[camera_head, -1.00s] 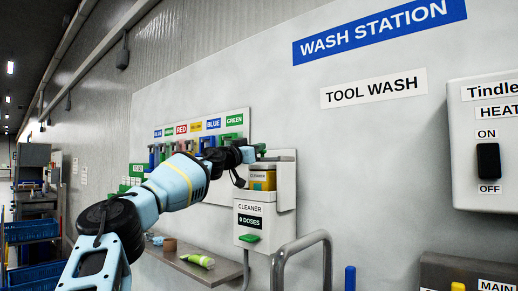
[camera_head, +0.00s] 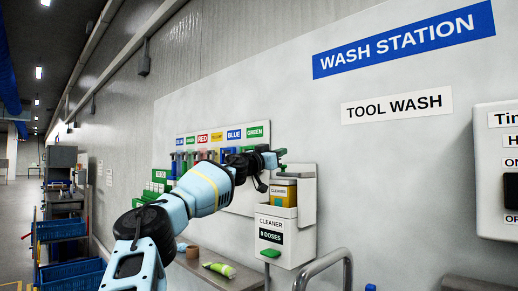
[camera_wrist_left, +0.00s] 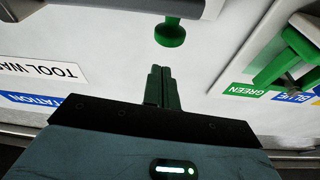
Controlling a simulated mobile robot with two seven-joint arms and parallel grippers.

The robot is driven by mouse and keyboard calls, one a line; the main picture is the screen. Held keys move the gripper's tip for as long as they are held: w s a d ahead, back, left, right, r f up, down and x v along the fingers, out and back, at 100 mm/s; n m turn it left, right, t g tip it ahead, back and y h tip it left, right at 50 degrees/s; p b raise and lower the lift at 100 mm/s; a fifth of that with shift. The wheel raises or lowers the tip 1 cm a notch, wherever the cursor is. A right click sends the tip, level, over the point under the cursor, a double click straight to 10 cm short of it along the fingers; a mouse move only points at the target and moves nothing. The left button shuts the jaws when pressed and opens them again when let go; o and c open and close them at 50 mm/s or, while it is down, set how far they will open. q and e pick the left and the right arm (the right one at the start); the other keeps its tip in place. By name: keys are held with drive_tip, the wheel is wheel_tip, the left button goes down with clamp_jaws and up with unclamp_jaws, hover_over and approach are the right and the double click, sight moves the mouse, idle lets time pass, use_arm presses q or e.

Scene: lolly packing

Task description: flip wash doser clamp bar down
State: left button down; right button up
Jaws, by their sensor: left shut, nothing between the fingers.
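The wash doser is a white wall box marked CLEANER (camera_head: 304,243), with a yellow-and-white cleaner pack (camera_head: 284,193) in its top. My left gripper (camera_head: 274,157) is at the upper left of the doser, above the pack. In the left wrist view its dark fingers (camera_wrist_left: 160,72) are shut and empty. A green round knob (camera_wrist_left: 170,33) on a grey part lies just ahead of the fingertips, with a small gap showing. I take it to be the clamp bar's knob. My right gripper is out of view.
A colour-labelled tool rack (camera_head: 224,136) hangs left of the doser, behind my arm. A metal shelf (camera_head: 232,278) below holds a green tube (camera_head: 219,269) and a brown roll (camera_head: 193,252). A grey rail (camera_head: 330,262) stands at the lower right.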

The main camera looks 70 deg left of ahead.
use_arm(q)
drive_tip(key=shift+d+r, duration=0.2)
drive_tip(key=shift+r, duration=0.15)
drive_tip(key=shift+s+d+f, duration=0.1)
drive_tip(key=shift+d, duration=0.05)
drive_tip(key=b+v, duration=0.4)
drive_tip(key=v, duration=0.5)
drive_tip(key=shift+s, duration=0.35)
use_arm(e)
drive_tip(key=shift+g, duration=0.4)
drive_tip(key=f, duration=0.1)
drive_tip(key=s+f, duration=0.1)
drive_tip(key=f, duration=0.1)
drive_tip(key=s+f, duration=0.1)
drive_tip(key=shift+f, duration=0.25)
use_arm(q)
drive_tip(key=shift+f, duration=0.1)
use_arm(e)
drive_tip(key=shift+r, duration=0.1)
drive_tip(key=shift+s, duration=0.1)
